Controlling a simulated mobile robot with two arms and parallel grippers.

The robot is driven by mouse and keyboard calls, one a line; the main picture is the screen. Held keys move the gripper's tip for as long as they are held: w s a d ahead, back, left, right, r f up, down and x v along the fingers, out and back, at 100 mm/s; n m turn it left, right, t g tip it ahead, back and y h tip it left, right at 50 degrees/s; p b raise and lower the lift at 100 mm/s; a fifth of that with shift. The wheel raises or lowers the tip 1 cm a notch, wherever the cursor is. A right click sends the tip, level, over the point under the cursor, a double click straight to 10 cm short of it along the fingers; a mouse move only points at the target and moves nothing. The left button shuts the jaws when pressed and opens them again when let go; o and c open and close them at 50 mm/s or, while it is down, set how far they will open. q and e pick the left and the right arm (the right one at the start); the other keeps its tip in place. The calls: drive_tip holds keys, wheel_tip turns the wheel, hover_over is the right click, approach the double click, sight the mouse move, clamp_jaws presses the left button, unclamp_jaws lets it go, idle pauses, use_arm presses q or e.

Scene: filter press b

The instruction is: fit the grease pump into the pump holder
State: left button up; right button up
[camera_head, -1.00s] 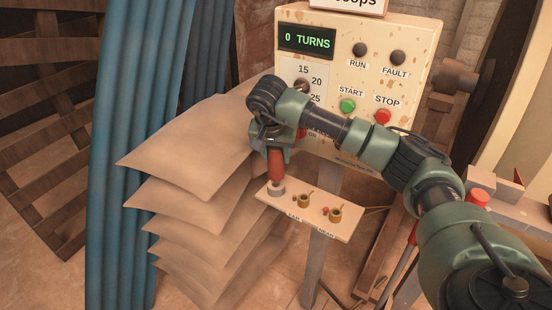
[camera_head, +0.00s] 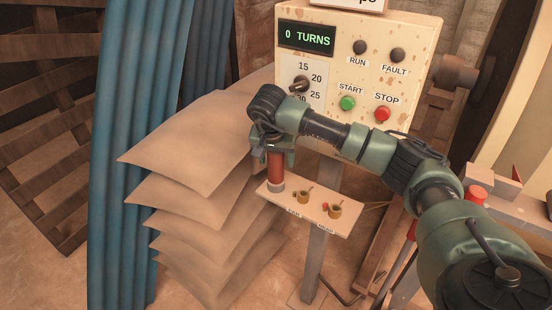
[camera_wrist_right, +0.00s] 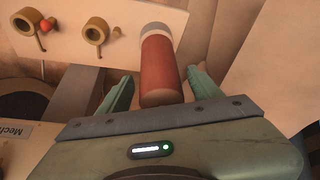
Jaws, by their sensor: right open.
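The grease pump, a red cylinder (camera_head: 276,170), stands upright at the left end of a small beige shelf. Its lower end meets a short grey collar (camera_head: 276,187), which looks like the pump holder; I cannot tell how deep it sits. In the right wrist view the red cylinder (camera_wrist_right: 160,72) lies between the fingers of my right gripper (camera_wrist_right: 153,88), with a pale grey part (camera_wrist_right: 155,29) at its far end. The right gripper (camera_head: 274,150) is open, its fingers apart from the cylinder on both sides. My left gripper is not in view.
The shelf (camera_head: 325,222) also carries two small brass cups (camera_head: 304,196) and a small red ball. A control panel (camera_head: 345,60) reading "0 TURNS" stands behind. A bench with a red-topped thing (camera_head: 476,193) is at the right.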

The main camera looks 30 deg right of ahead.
drive_tip(key=b+v, duration=0.2)
drive_tip(key=v, duration=1)
drive_tip(key=shift+r, duration=0.15)
